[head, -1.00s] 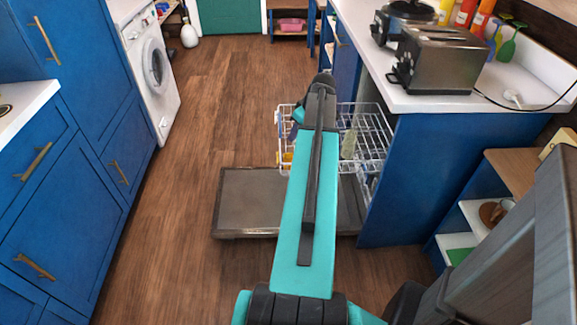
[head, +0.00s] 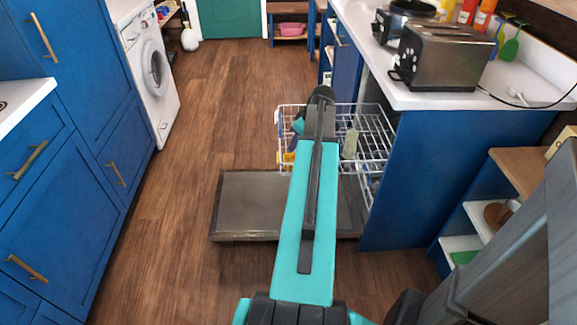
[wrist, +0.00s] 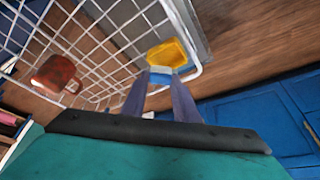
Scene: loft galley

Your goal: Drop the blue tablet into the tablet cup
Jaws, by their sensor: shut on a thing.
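My gripper (wrist: 160,88) is shut on the blue tablet (wrist: 160,72), which shows as a small blue and white piece between the fingertips in the wrist view. The yellow tablet cup (wrist: 167,53) lies just beyond the fingertips, in the corner of the white wire rack, with its hollow facing the camera. The tablet overlaps the cup's near edge in the picture; I cannot tell whether they touch. In the head view a bit of the yellow cup (head: 288,158) shows left of my arm, which hides the gripper and tablet.
The white wire rack (head: 374,112) stands out above the open dishwasher door (head: 245,204). A red mug (wrist: 56,74) is in the rack, and a pale green item (head: 350,144) stands there too. The blue counter end (head: 455,180) is close on the right. Wooden floor is clear to the left.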

